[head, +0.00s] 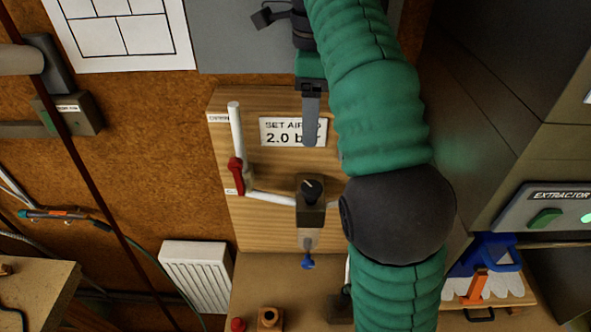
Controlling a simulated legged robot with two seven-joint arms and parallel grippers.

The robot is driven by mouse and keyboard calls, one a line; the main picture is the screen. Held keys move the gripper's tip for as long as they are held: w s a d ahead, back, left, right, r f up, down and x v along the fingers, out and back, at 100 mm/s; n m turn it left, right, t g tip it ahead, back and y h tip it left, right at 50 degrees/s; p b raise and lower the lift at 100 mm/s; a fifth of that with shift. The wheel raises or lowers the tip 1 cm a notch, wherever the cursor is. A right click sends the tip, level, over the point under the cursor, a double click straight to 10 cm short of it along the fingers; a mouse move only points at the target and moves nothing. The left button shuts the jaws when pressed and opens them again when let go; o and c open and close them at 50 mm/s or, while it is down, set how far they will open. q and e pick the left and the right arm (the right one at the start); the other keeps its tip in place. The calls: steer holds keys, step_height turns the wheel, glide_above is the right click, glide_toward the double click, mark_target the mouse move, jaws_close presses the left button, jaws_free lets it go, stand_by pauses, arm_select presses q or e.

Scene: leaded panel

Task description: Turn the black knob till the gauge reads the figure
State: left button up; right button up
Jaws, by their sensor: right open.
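The black knob (311,189) has a pale line on its face. It sits on top of a dark regulator block (311,214) on the wooden board. A white sign (293,132) above it reads "SET AIR" and "2.0 b", partly covered by my gripper. I see no gauge face; my right arm hides the board to the right of the knob. My right gripper (311,138) points down in front of the sign, above the knob in the picture and apart from it. It is open and empty; its fingers overlap in this view. My left gripper is not in view.
A red lever (236,176) sits on the white pipe (236,130) left of the knob. A blue fitting (308,262) hangs below the regulator. A wooden block (269,318) and red button (238,324) are below. The extractor box (546,210) is at right.

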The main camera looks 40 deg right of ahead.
mark_target(311, 187)
steer(key=f+b, duration=0.1)
steer(key=f, duration=0.9)
steer(key=f+b, duration=0.1)
steer(key=f, duration=0.4)
steer(key=shift+s+d+f+b, duration=0.2)
steer(key=shift+s+d+b, duration=0.05)
steer(key=shift+d+b, duration=0.1)
steer(key=shift+s+a+f, duration=0.15)
steer(key=shift+s+f, duration=0.05)
steer(key=shift+f, duration=0.05)
steer(key=shift+s+a, duration=0.1)
steer(key=shift+a, duration=0.05)
steer(key=shift+w+f, duration=0.15)
steer(key=shift+w, duration=0.15)
steer(key=c, duration=0.4)
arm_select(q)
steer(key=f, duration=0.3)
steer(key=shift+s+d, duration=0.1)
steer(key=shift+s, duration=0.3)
arm_select(e)
steer(key=shift+s, duration=0.1)
steer(key=c, duration=1)
